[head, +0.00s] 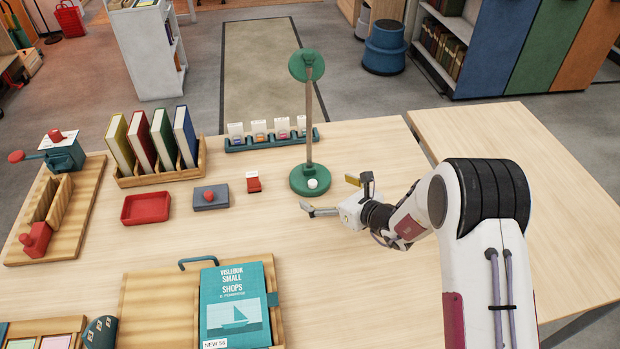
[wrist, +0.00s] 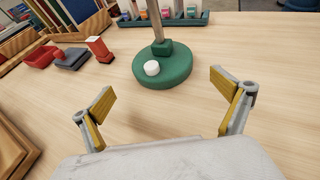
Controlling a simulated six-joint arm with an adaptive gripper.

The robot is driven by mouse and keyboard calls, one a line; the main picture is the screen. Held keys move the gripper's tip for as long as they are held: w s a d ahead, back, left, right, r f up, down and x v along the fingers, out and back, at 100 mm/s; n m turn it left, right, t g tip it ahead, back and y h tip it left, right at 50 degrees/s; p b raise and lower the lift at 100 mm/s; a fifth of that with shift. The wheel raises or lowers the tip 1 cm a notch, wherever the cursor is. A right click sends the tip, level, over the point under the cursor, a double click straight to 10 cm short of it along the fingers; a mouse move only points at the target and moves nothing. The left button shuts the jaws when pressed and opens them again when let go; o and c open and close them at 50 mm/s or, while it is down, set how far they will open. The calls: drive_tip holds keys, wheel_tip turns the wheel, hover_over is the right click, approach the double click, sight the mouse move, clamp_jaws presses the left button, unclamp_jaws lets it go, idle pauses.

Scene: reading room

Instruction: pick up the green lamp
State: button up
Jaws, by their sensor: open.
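The green lamp (head: 309,130) stands upright on the table, with a round green base, a thin tan pole and a green round head at the top. A white knob sits on its base. In the wrist view the lamp's base (wrist: 163,72) and lower pole show ahead of my gripper, roughly between the lines of the fingers; its head is out of that view. My gripper (head: 338,196) is open and empty, just in front and to the right of the base in the head view. In the wrist view both fingers of my gripper (wrist: 164,102) are spread apart, not touching the lamp.
A teal card rack (head: 272,142) stands behind the lamp to the left. A red-and-white block (head: 253,182), a grey pad with a red knob (head: 210,197) and a red tray (head: 146,208) lie left. A book (head: 234,305) lies in front. The table right of the lamp is clear.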

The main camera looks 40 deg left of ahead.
sight(318, 183)
drive_tip(key=shift+a+f, duration=0.1)
drive_tip(key=shift+a, duration=0.15)
drive_tip(key=shift+w+a+f, duration=0.15)
drive_tip(key=shift+w+a, duration=0.25)
drive_tip(key=shift+a, duration=0.25)
drive_tip(key=shift+w+a+f, duration=0.15)
drive_tip(key=shift+w+a, duration=0.2)
drive_tip(key=shift+a, duration=0.3)
drive_tip(key=shift+x, duration=1.1)
